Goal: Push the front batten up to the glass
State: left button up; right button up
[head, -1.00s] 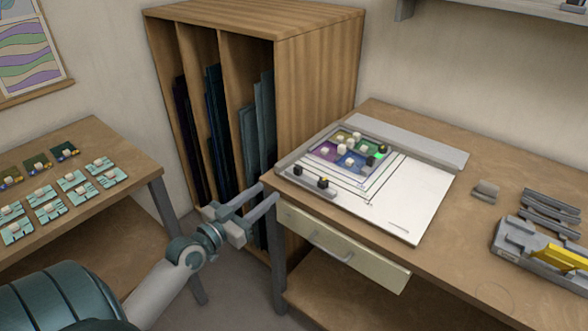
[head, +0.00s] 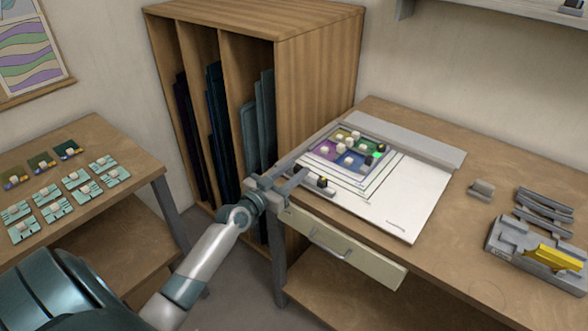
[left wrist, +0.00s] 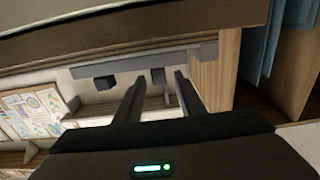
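The front batten (head: 329,192) is a grey bar with dark knobs, lying along the front left edge of the white board (head: 415,205). The coloured glass panel (head: 350,163) lies behind it, with a strip of lined white board between them. My left gripper (head: 298,179) is at the batten's left end and covers the left knob in the head view. In the left wrist view its two fingers (left wrist: 159,76) stand apart, with a dark knob showing between them and the grey batten (left wrist: 195,52) beyond. Contact cannot be told. My right gripper is out of view.
Small white blocks stand on the glass. A long grey strip (head: 410,138) bounds the board at the back. A grey tool with a yellow part (head: 545,252) stands at right. A wooden rack (head: 320,85) stands behind left; a side table (head: 110,205) holds small tiles.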

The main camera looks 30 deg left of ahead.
pick_arm(q)
jog(key=shift+c, duration=0.6)
grip_shut()
jog(key=w, duration=0.2)
jog(key=w+b, duration=0.1)
jog(key=w, duration=0.1)
jog(key=w+b, duration=0.1)
jog(key=w, duration=0.2)
jog(key=shift+w+d+f, duration=0.1)
jog(key=shift+d, duration=0.2)
jog(key=shift+w, duration=0.45)
jog(key=shift+o, duration=0.6)
grip_release()
jog(key=shift+s, duration=0.15)
